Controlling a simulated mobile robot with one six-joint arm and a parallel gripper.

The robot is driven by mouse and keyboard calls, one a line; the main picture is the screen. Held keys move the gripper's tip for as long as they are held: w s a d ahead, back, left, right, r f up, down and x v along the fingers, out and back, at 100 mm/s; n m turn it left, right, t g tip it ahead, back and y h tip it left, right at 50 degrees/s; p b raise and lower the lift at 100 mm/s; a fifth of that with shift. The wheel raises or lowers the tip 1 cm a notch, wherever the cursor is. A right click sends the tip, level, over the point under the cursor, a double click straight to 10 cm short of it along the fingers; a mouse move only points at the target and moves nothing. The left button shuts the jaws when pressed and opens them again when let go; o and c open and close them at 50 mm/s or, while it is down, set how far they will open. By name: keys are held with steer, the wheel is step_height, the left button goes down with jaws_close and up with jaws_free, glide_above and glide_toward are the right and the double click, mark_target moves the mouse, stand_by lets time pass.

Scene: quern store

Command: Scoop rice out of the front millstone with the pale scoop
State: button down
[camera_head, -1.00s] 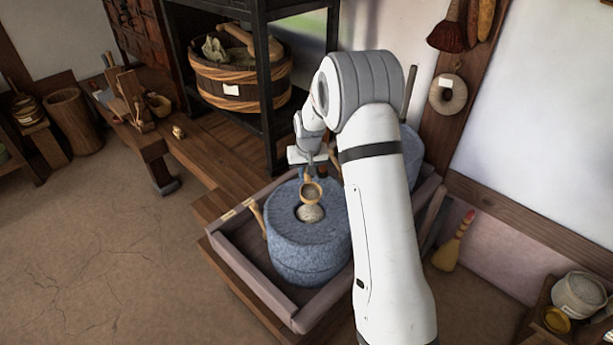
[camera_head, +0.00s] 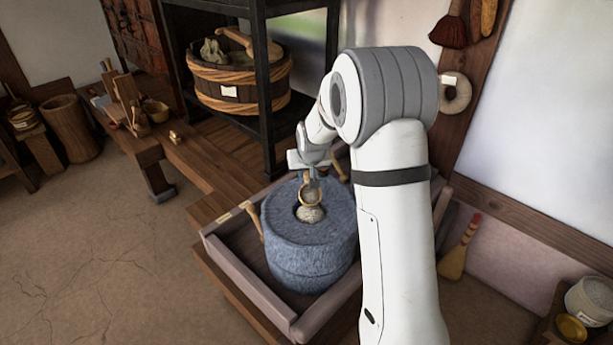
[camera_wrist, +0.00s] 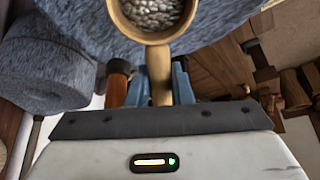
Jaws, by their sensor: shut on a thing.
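The front millstone (camera_head: 312,252) is a blue-grey stone drum standing in a wooden tray (camera_head: 240,267). Pale rice (camera_head: 311,215) shows in the round hole in its top. My gripper (camera_head: 313,180) is shut on the handle of the pale scoop (camera_head: 311,197), whose bowl is over the hole, close to the rice. In the wrist view, the scoop (camera_wrist: 160,39) points away from my gripper (camera_wrist: 158,88), and grains show inside its round rim. The stone (camera_wrist: 80,22) is behind it. I cannot tell whether the bowl touches the rice.
Another blue-grey stone (camera_wrist: 40,85) shows at left in the wrist view; my arm hides it in the head view. A wooden handle (camera_head: 250,218) stands at the front millstone's left side. A black shelf frame (camera_head: 265,90) holds a rope-bound tub (camera_head: 235,88) behind.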

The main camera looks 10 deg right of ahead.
mark_target(306, 186)
steer(key=shift+f+t+b, duration=0.25)
steer(key=shift+t+b, duration=0.25)
steer(key=shift+b, duration=1.05)
steer(key=shift+f+b, duration=1)
steer(key=shift+f, duration=0.8)
steer(key=shift+s, duration=0.45)
steer(key=shift+r+p, duration=0.15)
steer(key=shift+p, duration=0.5)
steer(key=g+p, duration=0.1)
steer(key=p, duration=0.1)
steer(key=shift+w+f+p, duration=0.3)
steer(key=f+g+p, duration=0.1)
steer(key=p, duration=0.1)
steer(key=f+g+p, duration=0.1)
steer(key=p, duration=0.2)
steer(key=shift+w+g, duration=0.4)
steer(key=shift+g+p, duration=0.4)
steer(key=shift+p, duration=0.2)
steer(key=shift+p, duration=0.3)
